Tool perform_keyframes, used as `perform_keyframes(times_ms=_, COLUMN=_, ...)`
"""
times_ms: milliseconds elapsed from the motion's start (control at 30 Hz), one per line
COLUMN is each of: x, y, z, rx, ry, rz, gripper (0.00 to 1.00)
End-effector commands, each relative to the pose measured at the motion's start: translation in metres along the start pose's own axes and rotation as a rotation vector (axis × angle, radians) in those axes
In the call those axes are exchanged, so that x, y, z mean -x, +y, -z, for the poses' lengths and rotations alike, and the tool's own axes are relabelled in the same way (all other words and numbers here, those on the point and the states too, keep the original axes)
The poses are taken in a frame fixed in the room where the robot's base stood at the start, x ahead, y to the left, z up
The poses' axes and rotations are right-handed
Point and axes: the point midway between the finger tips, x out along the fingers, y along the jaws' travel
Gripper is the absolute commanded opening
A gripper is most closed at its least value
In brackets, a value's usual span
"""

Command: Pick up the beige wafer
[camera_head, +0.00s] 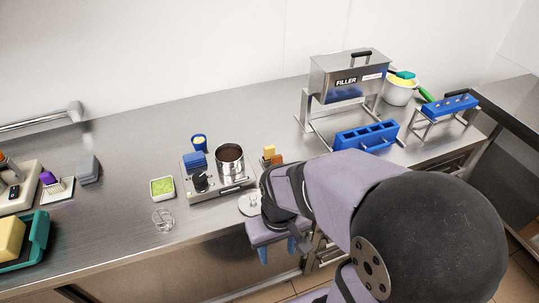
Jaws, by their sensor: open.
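A small beige upright piece (268,152), which looks like the beige wafer, stands just right of the steel hot-plate unit, behind my arm. A brown-orange piece (277,159) is close beside it. Its lower part is hidden by the brown-orange piece and my arm. My gripper (277,249) is at the front edge of the counter, with two blue fingertips apart and nothing seen between them. It is well in front of the beige piece and not touching it.
A pot of dark liquid (230,160) stands on the steel unit (215,191). A round lid (250,204) lies beside my arm. A green-filled dish (162,188) and a clear glass (163,220) are left. A blue mould (366,136) sits before the filler (347,78).

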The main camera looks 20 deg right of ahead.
Motion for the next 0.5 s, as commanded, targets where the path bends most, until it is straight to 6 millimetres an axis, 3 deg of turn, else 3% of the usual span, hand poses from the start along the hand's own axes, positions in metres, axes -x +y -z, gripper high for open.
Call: perform_keyframes(times_ms=500, x=0.0045, y=-0.0001, z=0.0, rx=0.001, ry=0.0, rz=0.0, gripper=0.5)
